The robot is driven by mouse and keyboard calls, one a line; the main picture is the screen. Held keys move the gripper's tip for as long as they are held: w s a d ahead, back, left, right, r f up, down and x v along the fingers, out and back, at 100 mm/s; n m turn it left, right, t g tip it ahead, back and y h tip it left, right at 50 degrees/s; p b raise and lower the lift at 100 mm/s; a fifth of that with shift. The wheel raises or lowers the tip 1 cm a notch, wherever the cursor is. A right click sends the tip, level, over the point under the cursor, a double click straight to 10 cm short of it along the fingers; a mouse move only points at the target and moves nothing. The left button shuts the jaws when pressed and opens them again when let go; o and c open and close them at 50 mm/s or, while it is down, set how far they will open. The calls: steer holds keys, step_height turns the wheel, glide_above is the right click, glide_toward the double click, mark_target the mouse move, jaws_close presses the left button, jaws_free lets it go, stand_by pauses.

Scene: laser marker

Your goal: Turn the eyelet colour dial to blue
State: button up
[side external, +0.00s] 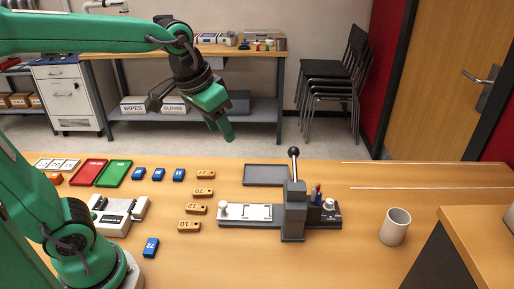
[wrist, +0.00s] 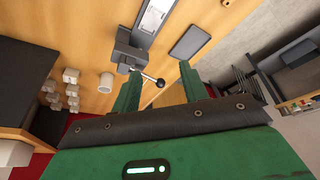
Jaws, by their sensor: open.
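The marking machine has a grey column (side external: 293,212) with a black ball-topped lever (side external: 294,152), a pale bed on its left and a small dark block on its right. A small pale round knob (side external: 328,203) on that block looks like the colour dial; its setting is too small to read. Red and blue pieces stand close behind it. My gripper (side external: 190,118) is open and empty, high above the table, behind and left of the machine in the side view. In the wrist view, the machine (wrist: 133,45) lies beyond my open fingers (wrist: 160,87); the dial cannot be made out there.
A grey tray (side external: 266,175) lies behind the machine, and a white mug (side external: 395,227) stands to its right. Wooden tags (side external: 197,209), blue tags (side external: 151,247), red and green trays (side external: 114,173) and a white device (side external: 118,215) are at left. Table between machine and mug is clear.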

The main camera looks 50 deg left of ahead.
steer(key=w+d+g, duration=0.1)
steer(key=w+d, duration=0.2)
steer(key=w, duration=0.4)
steer(key=m+g, duration=0.1)
steer(key=g, duration=0.2)
glide_toward(330, 201)
steer(key=shift+s+d+f, duration=0.1)
steer(key=shift+d, duration=0.15)
steer(key=shift+d+f, duration=0.15)
steer(key=shift+f, duration=0.1)
steer(key=shift+f, duration=3.9)
